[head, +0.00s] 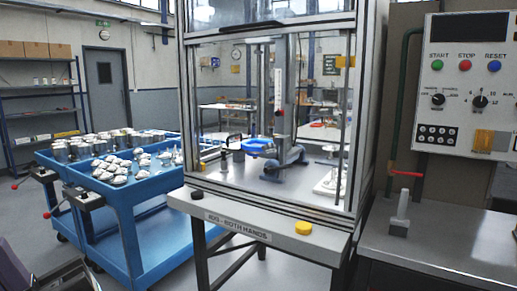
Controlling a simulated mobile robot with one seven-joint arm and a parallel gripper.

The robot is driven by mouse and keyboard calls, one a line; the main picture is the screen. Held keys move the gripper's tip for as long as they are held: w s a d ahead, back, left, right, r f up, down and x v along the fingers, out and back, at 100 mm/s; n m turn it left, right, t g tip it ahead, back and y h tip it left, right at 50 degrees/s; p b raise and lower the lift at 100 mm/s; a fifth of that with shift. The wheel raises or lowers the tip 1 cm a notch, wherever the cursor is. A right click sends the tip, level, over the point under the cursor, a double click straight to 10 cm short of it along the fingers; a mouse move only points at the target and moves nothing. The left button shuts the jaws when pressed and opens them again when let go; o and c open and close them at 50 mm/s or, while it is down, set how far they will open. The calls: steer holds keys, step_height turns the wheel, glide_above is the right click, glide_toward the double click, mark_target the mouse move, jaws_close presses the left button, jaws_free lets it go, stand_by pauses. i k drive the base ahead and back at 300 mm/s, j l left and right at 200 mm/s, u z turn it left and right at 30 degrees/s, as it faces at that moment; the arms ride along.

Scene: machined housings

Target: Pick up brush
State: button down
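I cannot make out a brush for certain. A light grey upright piece (400,214) with a narrow top and a wider, darker foot stands on the right-hand bench (440,250); it may be the brush, but its bristles cannot be told at this size. No gripper fingers can be recognised in the head view. Dark parts at the bottom left edge are cut off and unclear.
A glazed press enclosure (268,226) with a yellow button (303,228) stands in the middle. Blue carts (135,215) with metal parts stand left. A control panel (465,85) and red lever (405,173) are above the right bench, whose front is clear.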

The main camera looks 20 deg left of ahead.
mark_target(399, 225)
steer(key=i+j+z, duration=0.1)
steer(key=i+z, duration=0.25)
steer(key=i+j+z, duration=0.1)
steer(key=z, duration=0.25)
steer(key=i+j+z, duration=0.15)
steer(key=j+z, duration=0.2)
steer(key=i, duration=0.5)
